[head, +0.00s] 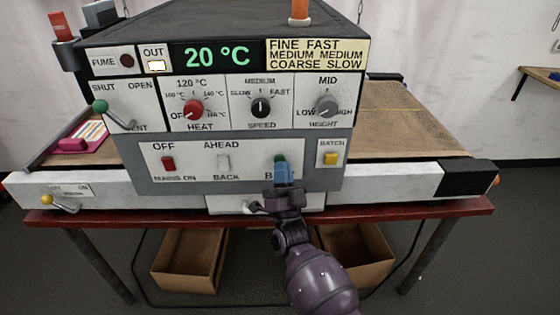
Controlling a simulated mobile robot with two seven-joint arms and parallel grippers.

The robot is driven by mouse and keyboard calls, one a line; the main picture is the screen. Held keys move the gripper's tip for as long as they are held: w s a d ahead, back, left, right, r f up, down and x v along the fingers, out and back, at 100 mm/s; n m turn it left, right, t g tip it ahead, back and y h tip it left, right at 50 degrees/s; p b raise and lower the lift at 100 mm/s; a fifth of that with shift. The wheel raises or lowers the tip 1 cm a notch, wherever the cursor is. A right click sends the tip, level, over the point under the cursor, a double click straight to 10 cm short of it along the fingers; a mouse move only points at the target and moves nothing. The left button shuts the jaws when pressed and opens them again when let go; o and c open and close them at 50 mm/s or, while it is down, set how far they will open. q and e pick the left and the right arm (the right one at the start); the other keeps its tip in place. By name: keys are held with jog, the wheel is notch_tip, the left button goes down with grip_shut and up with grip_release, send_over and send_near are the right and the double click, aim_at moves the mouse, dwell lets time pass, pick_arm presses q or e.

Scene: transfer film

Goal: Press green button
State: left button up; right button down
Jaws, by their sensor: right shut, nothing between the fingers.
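The machine's front panel (245,150) faces me. A small dark green part, which looks like the green button (280,158), shows just above my right fingertips on the lower panel row. My left gripper is not in view.
A red switch (168,163), a pale switch (223,162) and a yellow button (331,158) sit on the same row. A green-knobbed lever (100,106) sticks out at the left. The red table edge (400,212) runs below; cardboard boxes (190,262) stand under it.

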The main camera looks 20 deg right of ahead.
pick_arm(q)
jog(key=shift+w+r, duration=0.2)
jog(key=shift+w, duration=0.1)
pick_arm(e)
jog(key=shift+s, duration=0.15)
pick_arm(q)
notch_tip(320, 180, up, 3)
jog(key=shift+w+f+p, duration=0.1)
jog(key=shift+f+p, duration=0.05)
jog(key=shift+p, duration=0.95)
pick_arm(e)
jog(key=s, duration=0.2)
jog(key=s+a, duration=0.1)
jog(key=s, duration=0.2)
jog(key=shift+s+a, duration=0.35)
jog(key=shift+a, duration=0.05)
